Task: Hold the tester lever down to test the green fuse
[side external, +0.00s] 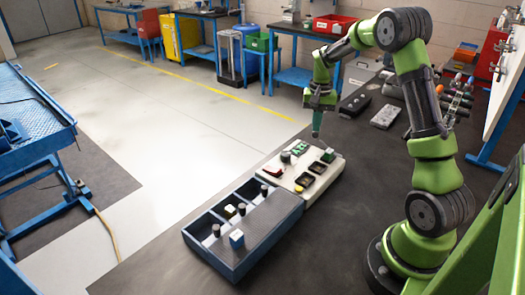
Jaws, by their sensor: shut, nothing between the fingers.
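The tester is a pale box (333,176) on the dark bench, with a dark green panel (299,146) on its far part, a round dark knob-like part (285,157) and dark square recesses. A small green block (327,156), which looks like the green fuse, sits at its right side. I cannot make out for certain which part is the lever. My gripper (316,134) points down at the tester's far edge, near the green panel and green block. It is shut and empty. Whether its tips touch the tester is unclear.
Grey and black parts (385,117) lie on the bench behind. The bench right of the tester is clear.

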